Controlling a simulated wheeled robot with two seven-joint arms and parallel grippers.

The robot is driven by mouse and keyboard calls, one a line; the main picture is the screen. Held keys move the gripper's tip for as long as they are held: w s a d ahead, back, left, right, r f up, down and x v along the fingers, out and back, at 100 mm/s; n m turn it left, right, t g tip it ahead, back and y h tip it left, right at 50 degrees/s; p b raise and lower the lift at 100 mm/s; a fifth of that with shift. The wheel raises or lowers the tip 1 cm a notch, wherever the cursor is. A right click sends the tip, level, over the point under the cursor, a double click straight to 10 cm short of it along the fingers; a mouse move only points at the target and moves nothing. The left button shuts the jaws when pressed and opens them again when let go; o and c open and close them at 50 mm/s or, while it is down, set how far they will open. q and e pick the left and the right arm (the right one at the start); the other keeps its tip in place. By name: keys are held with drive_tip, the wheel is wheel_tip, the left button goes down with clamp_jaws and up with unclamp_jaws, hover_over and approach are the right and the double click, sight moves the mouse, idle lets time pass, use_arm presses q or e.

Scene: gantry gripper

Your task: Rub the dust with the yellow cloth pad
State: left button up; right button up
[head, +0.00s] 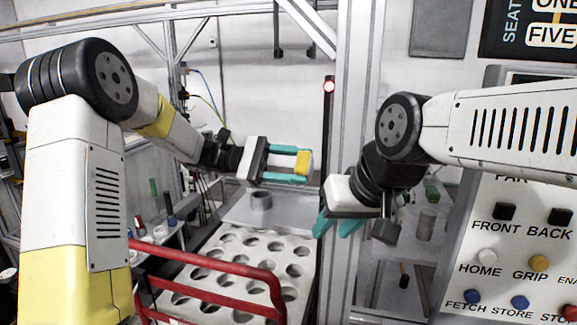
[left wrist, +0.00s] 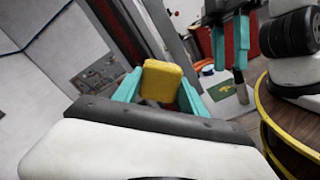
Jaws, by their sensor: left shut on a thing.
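The yellow cloth pad (head: 303,162) is held between the teal fingers of my left gripper (head: 291,165), in mid-air near the middle of the head view. In the left wrist view the pad (left wrist: 163,78) sits between both fingertips, its yellow face showing. My right gripper (head: 336,224) hangs lower and to the right, its teal fingers pointing down. In the left wrist view the right gripper (left wrist: 229,45) shows a gap between its fingers, with nothing in it. I cannot make out any dust in either view.
A pale tray with round holes (head: 235,282) lies below, with a red rail (head: 215,258) in front. A grey upright post (head: 350,90) stands behind the grippers. A panel with buttons (head: 520,235) fills the right side.

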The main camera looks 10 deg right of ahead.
use_arm(q)
drive_tip(key=shift+x, duration=0.95)
drive_tip(key=shift+w+d, duration=0.35)
drive_tip(key=shift+w, duration=0.6)
drive_tip(key=shift+w+d, duration=0.35)
drive_tip(key=shift+w, duration=0.55)
drive_tip(key=shift+s, duration=0.1)
drive_tip(key=shift+s+a, duration=0.25)
drive_tip(key=shift+s, duration=0.7)
drive_tip(key=shift+s+a, duration=0.3)
drive_tip(key=shift+s, duration=0.7)
drive_tip(key=shift+f, duration=1.35)
drive_tip(key=shift+w+a, duration=0.25)
drive_tip(key=shift+a, duration=0.1)
